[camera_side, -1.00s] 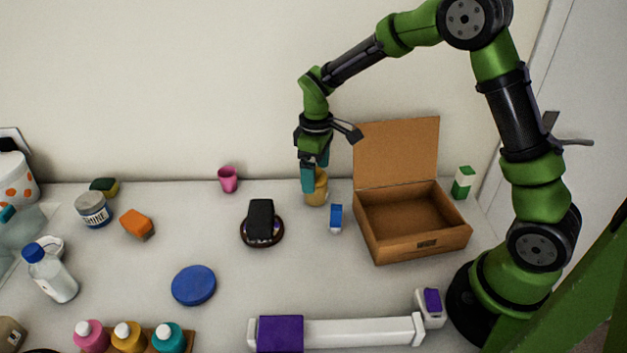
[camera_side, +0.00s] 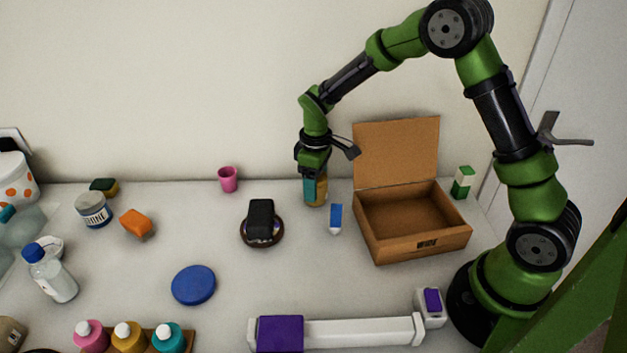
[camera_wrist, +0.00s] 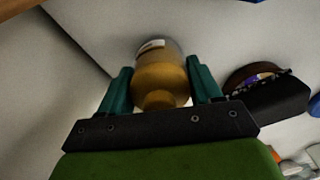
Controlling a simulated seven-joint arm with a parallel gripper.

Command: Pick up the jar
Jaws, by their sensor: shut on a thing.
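The jar (camera_wrist: 160,75) is amber-gold with a pale label patch near one end. In the side view the jar (camera_side: 322,190) stands at the back of the table, just left of the open cardboard box, largely hidden by my fingers. My gripper (camera_side: 312,190) points down over it. In the wrist view the teal fingers of my gripper (camera_wrist: 160,85) are on both sides of the jar, shut on it. The jar appears to be at table level; I cannot tell whether its base touches the table.
The open cardboard box (camera_side: 367,230) stands to the right. A small blue and white item (camera_side: 335,218) lies in front of the jar. A black object (camera_side: 260,218) sits on a round brown base (camera_side: 278,238) to the left. A pink cup (camera_side: 228,179) stands further left by the wall.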

